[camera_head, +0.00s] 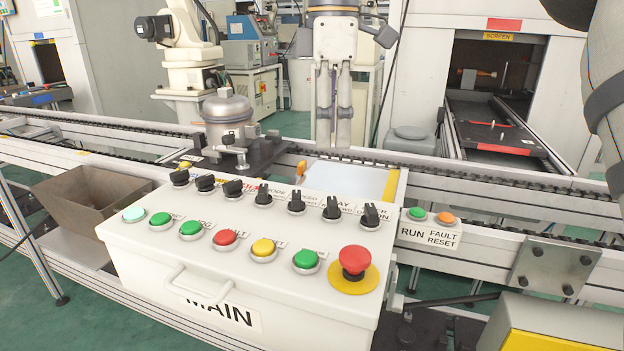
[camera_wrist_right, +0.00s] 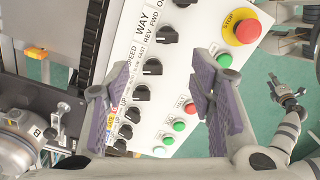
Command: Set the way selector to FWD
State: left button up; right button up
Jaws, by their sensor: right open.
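The way selector (camera_head: 331,208) is a black rotary knob on the sloped white MAIN panel (camera_head: 140,255), second from the right in the knob row. In the right wrist view the way selector (camera_wrist_right: 166,35) sits beside the labels WAY, REV and FWD. I cannot tell which label its pointer marks. My right gripper (camera_head: 333,138) is open and empty, pointing down behind the knob row. In the right wrist view its two purple-padded fingers (camera_wrist_right: 157,105) stand apart, and no knob is held. My left gripper (camera_wrist_right: 287,91) shows small at the right; its opening is unclear.
A red stop button (camera_head: 354,261) stands in front of the selector. Similar black knobs flank it, with several coloured buttons in front. A conveyor (camera_head: 500,182) runs behind the panel; a compressor (camera_head: 228,115) stands on it to the left.

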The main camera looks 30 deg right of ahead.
aim_at(333, 201)
jog(key=s+f, duration=0.2)
jog(key=f, duration=0.1)
jog(key=shift+f, duration=0.15)
jog(key=f, duration=0.7)
jog(key=shift+w+f+p, duration=0.3)
jog(key=shift+f, duration=0.1)
jog(key=c, duration=1.2)
